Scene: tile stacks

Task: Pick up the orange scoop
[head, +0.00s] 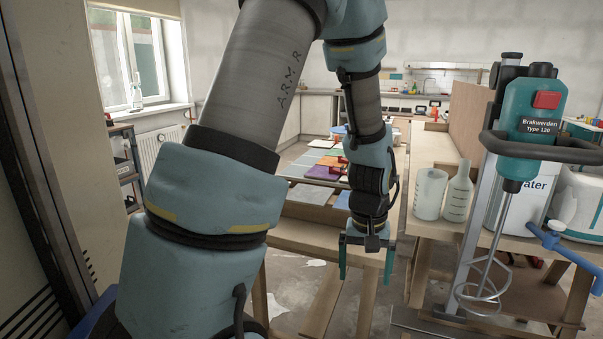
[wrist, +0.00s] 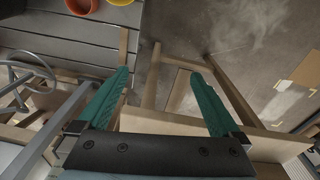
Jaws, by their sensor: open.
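My gripper (head: 366,266) points down in the head view, at the near end of the wooden bench. It is open, with nothing between its green fingers; they also show wide apart in the wrist view (wrist: 160,76). I see no orange scoop in the head view. At the top edge of the wrist view is an orange-red round thing (wrist: 80,6), cut off by the frame. I cannot tell whether it is the scoop. It is well apart from my fingers.
A yellow round thing (wrist: 121,2) sits beside the orange-red one on grey slats (wrist: 75,43). A teal mixer (head: 531,115) with a wire whisk stands at the right. A beaker (head: 430,193) and a bottle (head: 457,194) stand on the right-hand bench (head: 428,151). Coloured tiles (head: 325,172) lie farther back.

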